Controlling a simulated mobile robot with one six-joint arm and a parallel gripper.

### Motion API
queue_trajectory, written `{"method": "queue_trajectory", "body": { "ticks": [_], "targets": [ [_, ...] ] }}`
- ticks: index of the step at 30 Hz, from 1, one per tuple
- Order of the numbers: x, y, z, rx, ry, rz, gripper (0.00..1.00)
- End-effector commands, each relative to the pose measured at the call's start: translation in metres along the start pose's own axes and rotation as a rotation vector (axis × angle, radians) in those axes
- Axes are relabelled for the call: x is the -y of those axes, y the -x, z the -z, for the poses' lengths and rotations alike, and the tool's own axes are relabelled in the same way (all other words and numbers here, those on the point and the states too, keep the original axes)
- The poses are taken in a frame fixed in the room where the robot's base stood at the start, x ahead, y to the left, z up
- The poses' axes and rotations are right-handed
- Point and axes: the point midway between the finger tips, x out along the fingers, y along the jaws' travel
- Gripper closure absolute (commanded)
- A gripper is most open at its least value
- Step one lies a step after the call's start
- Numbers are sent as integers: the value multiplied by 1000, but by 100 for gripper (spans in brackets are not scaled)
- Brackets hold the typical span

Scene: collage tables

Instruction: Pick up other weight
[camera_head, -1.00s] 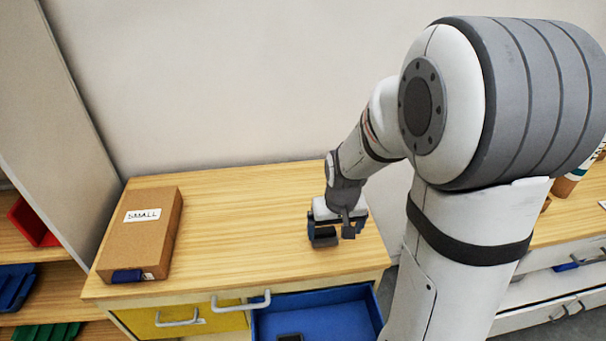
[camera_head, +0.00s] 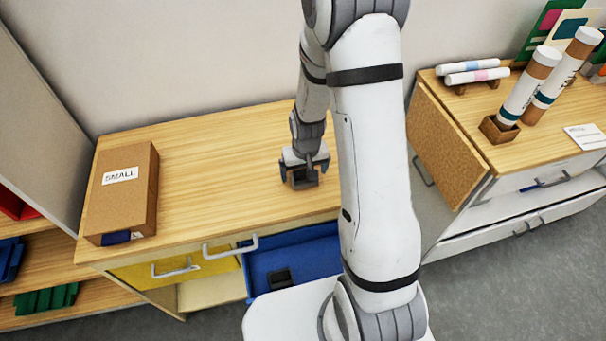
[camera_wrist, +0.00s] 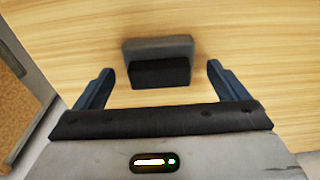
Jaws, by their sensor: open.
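A dark grey weight (camera_head: 304,178) with a black step on its near side stands on the wooden tabletop (camera_head: 215,160). In the wrist view the weight (camera_wrist: 158,62) lies between and slightly beyond the two fingers. My gripper (camera_head: 304,172) is open around or just behind it, with a visible gap on each side; in the wrist view my gripper (camera_wrist: 160,78) touches nothing that I can see. Another dark weight (camera_head: 280,278) lies in the open blue drawer (camera_head: 310,262) below the tabletop's front edge.
A brown box (camera_head: 122,200) labelled SMALL stands on the left of the tabletop. A closed yellow drawer (camera_head: 200,268) is beside the blue one. The middle of the tabletop is clear.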

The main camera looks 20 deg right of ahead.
Motion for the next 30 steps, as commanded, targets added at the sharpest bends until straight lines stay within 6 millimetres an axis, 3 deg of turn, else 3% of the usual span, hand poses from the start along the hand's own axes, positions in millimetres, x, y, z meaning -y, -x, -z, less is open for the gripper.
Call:
{"method": "queue_trajectory", "body": {
  "ticks": [4, 12, 30],
  "targets": [
    [0, -10, 0, 0, 0, 0, 6],
    [1, -12, 0, -1, 1, 0, 7],
    [1, -12, 0, 0, 2, 0, 56]
  ]
}}
